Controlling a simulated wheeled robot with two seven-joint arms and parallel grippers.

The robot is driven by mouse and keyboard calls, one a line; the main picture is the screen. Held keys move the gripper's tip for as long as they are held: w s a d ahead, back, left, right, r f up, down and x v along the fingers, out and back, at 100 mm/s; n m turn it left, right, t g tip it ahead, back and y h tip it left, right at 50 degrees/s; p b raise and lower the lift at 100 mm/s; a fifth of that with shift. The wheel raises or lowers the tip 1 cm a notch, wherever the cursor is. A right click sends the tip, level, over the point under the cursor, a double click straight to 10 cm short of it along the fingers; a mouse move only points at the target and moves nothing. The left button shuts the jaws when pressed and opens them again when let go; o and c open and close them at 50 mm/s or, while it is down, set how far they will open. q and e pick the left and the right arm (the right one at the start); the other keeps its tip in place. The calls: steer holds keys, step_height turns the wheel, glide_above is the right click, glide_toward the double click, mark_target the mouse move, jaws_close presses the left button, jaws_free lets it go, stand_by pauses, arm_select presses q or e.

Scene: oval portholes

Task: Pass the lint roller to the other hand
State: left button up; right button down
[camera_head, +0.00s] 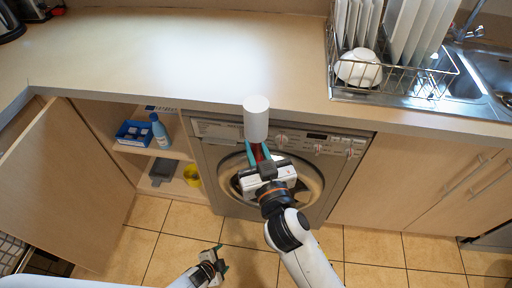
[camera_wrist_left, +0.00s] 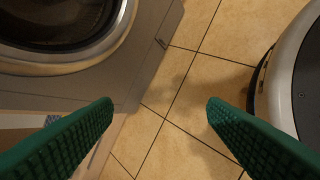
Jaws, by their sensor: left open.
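The lint roller (camera_head: 256,118) has a white cylinder and a red handle. In the head view it is upright in front of the counter's edge, above the washing machine. My right gripper (camera_head: 262,153) is shut on its red handle below the cylinder. The handle's lower end is hidden in the gripper. My left gripper (camera_head: 222,258) is low at the bottom of the head view, left of and apart from the right one. It is open and empty; the left wrist view shows its two green fingers (camera_wrist_left: 160,108) spread with only floor between them.
The washing machine (camera_head: 226,190) stands under the counter (camera_head: 180,50). A cupboard door (camera_head: 65,180) is open at the left, showing a blue bottle (camera_head: 159,131) and yellow cup (camera_head: 192,175). A dish rack (camera_head: 400,80) stands at upper right. Tiled floor (camera_head: 385,250) is clear.

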arm_select(q)
steer(key=s+a+f+n+g+y, duration=0.1)
steer(key=s+n, duration=0.3)
steer(key=s, duration=0.4)
steer(key=s+a+f+n+g+y, duration=0.1)
steer(key=s+a+f+n+g, duration=0.2)
steer(key=s, duration=0.6)
steer(key=s+a+f+n+g, duration=0.1)
steer(key=s+a+n, duration=0.3)
steer(key=s, duration=0.4)
steer(key=shift+s+a+f+n+g+y, duration=0.2)
steer(key=shift+f+n+g+y, duration=0.25)
steer(key=shift+f, duration=0.45)
steer(key=shift+c, duration=0.4)
